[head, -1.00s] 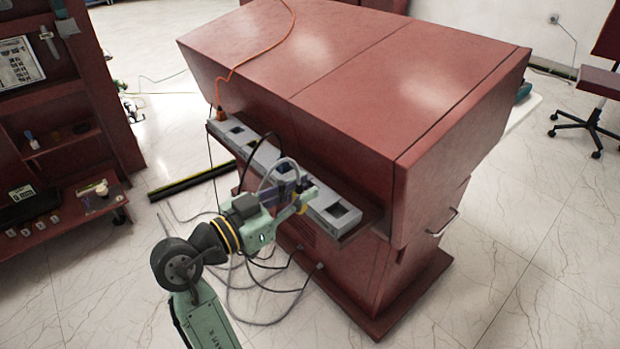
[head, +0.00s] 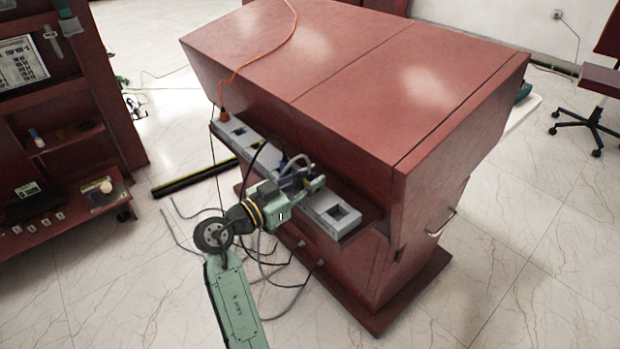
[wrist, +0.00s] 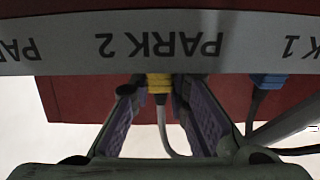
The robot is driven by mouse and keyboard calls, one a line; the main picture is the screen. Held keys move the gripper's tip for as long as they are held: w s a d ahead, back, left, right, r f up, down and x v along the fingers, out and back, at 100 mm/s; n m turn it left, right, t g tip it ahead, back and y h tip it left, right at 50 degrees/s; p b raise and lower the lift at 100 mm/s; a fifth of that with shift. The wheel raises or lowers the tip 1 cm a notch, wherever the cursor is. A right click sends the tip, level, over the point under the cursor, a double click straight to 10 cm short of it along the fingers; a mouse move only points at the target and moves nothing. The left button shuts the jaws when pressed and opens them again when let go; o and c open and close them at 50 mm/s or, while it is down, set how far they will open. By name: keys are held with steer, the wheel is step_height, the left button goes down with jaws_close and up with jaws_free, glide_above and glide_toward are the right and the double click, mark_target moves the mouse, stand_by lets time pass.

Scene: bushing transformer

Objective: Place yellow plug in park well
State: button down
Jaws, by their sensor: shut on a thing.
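In the wrist view the yellow plug (wrist: 160,83) is between the purple-lined fingers of my gripper (wrist: 153,90), with a pale cable trailing from it. The gripper is shut on it. The plug's far end is hidden behind the grey strip lettered PARK 1 and PARK 2 (wrist: 160,45), upside down here. In the head view my gripper (head: 314,182) is at the grey park block, left of its right-end square well (head: 342,214). The plug cannot be made out there, and the arm hides the middle of the block. I cannot tell whether the plug is in a well.
A blue plug (wrist: 268,81) on a dark cable is right of my gripper in the wrist view. The grey block (head: 245,142) runs along the ledge of the red cabinet (head: 350,70). Loose cables hang below my arm. An orange cable (head: 265,60) crosses the cabinet top.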

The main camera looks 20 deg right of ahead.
steer(key=shift+f, duration=0.15)
steer(key=c, duration=1.5)
jaws_free()
steer(key=shift+c, duration=0.2)
steer(key=shift+r, duration=0.3)
steer(key=b+v, duration=0.2)
steer(key=v, duration=1)
steer(key=shift+b, duration=0.3)
